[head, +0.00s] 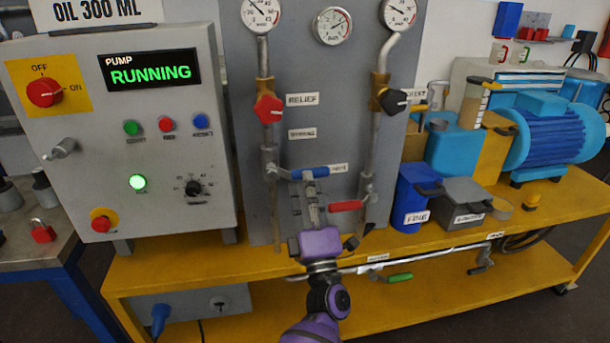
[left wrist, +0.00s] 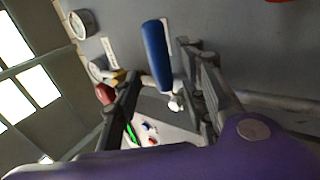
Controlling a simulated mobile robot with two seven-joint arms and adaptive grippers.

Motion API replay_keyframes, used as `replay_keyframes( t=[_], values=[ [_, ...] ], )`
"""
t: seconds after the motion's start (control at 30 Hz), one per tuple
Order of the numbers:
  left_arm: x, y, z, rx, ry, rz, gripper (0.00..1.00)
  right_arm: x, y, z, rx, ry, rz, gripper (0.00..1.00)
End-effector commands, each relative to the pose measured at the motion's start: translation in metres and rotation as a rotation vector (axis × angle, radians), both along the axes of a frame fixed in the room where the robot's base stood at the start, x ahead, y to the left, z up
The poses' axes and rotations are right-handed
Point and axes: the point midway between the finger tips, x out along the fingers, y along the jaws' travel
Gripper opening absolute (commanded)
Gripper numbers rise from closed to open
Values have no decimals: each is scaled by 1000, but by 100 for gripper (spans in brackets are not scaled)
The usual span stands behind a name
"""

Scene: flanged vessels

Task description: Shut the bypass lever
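A lever with a blue handle (head: 309,172) lies about level on the grey panel, with a small label (head: 338,168) beside its right end. The label is too small to read, so I cannot confirm that this is the bypass lever. My left gripper (head: 304,188) reaches up from below, its fingers at the blue handle. In the left wrist view the blue handle (left wrist: 157,55) shows between the spread fingers of this gripper (left wrist: 160,62). I cannot tell whether either finger touches it. A red-handled lever (head: 346,206) sits lower right. My right gripper is out of view.
A red relief knob (head: 268,109) and a black knob (head: 392,101) sit on the pipes above. A green-handled lever (head: 400,278) is low at the bench front. The control box (head: 115,130) stands left; a blue bin (head: 412,195) and grey box (head: 462,203) stand right.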

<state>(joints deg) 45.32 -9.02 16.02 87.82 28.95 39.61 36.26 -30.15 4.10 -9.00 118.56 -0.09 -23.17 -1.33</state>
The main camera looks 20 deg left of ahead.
Motion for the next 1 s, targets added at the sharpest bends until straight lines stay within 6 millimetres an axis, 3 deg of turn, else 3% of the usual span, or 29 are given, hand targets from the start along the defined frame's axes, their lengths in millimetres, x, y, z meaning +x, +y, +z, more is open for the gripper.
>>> replay_keyframes(
  t=[0.2,0.4,1.0],
  values=[
    [-33,-23,-28,0,2,0,39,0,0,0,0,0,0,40],
    [-51,-36,-41,1,1,0,39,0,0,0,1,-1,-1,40],
    [-55,-39,-44,1,-2,0,39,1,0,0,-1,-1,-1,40]
  ],
)
